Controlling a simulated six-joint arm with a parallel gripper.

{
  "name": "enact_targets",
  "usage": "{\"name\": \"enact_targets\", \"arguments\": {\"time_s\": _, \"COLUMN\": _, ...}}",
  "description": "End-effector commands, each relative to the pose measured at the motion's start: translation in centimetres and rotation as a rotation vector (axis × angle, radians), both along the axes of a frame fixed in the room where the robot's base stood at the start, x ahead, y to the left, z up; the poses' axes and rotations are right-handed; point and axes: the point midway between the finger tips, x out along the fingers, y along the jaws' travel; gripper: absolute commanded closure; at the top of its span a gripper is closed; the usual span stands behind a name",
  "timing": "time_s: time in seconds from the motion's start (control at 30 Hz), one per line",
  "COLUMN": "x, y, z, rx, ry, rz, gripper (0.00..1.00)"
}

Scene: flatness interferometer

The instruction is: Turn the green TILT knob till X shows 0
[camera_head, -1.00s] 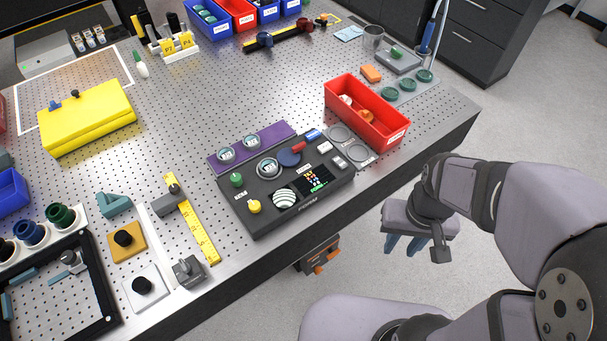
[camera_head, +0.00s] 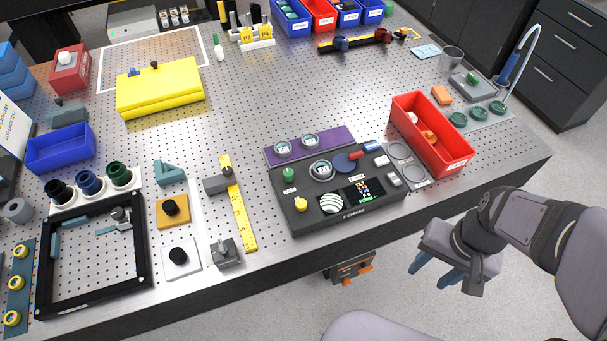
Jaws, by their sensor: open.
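The dark interferometer console (camera_head: 290,218) sits near the bench's front edge. The small green knob (camera_head: 289,174) stands upright at its left, with a yellow knob (camera_head: 301,205) below it. A striped round fringe display (camera_head: 333,204) and a black screen (camera_head: 365,192) with coloured readouts are on its face. The digits are too small to read, so I cannot tell the X value. My gripper (camera_head: 436,271) hangs beyond the bench's front edge, right of and below the console in the picture. Its two blue fingers are apart and empty, well away from the knob.
A red bin (camera_head: 403,125) stands right of the console, and a purple plate (camera_head: 268,154) lies behind it. A yellow ruler (camera_head: 242,218) and a grey clamp block (camera_head: 225,253) are to its left. Open perforated bench top (camera_head: 285,95) lies behind.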

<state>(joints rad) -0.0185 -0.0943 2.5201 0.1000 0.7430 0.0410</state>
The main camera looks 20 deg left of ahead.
Motion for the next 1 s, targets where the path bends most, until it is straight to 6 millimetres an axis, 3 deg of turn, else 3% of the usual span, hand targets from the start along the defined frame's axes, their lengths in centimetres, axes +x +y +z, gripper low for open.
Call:
{"name": "enact_targets", "arguments": {"time_s": 0.17, "x": 1.8, "y": 5.7, "z": -2.7, "rx": 0.163, "ry": 0.093, "rz": -0.241, "gripper": 0.59}}
{"name": "enact_targets", "arguments": {"time_s": 0.3, "x": 4.1, "y": 12.4, "z": -4.1, "rx": 0.341, "ry": 0.221, "rz": -0.498, "gripper": 0.59}}
{"name": "enact_targets", "arguments": {"time_s": 0.5, "x": 8.6, "y": 22.0, "z": -4.6, "rx": 0.597, "ry": 0.464, "rz": -0.850, "gripper": 0.59}}
{"name": "enact_targets", "arguments": {"time_s": 0.6, "x": 10.9, "y": 25.9, "z": -4.3, "rx": 0.705, "ry": 0.586, "rz": -0.989, "gripper": 0.59}}
{"name": "enact_targets", "arguments": {"time_s": 0.8, "x": 13.8, "y": 30.5, "z": -3.7, "rx": 0.838, "ry": 0.775, "rz": -1.168, "gripper": 0.59}}
{"name": "enact_targets", "arguments": {"time_s": 1.0, "x": 14.5, "y": 32.1, "z": -3.5, "rx": 0.874, "ry": 0.870, "rz": -1.251, "gripper": 0.59}}
